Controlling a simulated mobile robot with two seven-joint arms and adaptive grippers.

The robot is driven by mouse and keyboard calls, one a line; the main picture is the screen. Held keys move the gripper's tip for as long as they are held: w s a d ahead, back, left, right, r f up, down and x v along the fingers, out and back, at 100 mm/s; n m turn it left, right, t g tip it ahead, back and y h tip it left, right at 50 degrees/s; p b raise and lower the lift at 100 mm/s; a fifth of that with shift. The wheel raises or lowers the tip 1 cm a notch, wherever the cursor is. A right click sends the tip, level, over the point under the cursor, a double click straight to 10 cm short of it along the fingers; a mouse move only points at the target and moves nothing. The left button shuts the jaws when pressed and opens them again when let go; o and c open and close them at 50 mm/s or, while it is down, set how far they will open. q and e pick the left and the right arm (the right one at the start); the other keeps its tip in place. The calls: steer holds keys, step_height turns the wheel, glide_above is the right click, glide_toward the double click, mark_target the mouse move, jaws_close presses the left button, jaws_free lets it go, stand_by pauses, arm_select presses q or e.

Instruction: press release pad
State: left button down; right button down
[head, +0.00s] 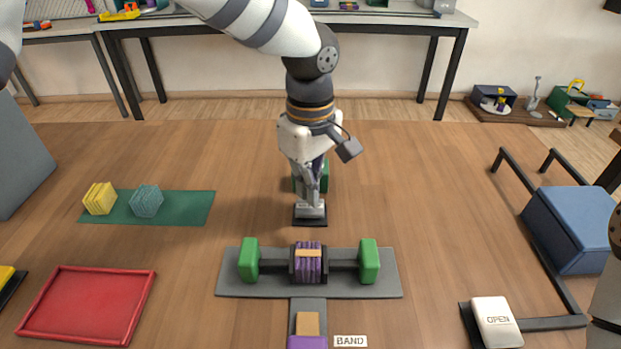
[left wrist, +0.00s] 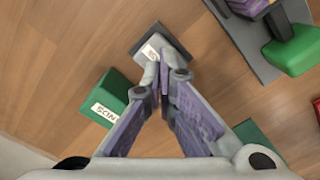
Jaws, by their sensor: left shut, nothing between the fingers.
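The pad, with a partly hidden label, also shows in the left wrist view (left wrist: 155,46) just beyond the shut fingertips (left wrist: 163,62). A white pad marked OPEN (head: 496,322) lies at the lower right, away from the left gripper. My right gripper is not in view.
A green block (head: 324,176) stands right behind the left gripper. In front is a grey stand (head: 228,284) with green ends and a purple bundle. A red tray (head: 88,338), a green mat (head: 185,208) and a blue block (head: 570,228) lie to the sides.

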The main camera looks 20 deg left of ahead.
arm_select(q)
steer(key=shift+f, duration=0.4)
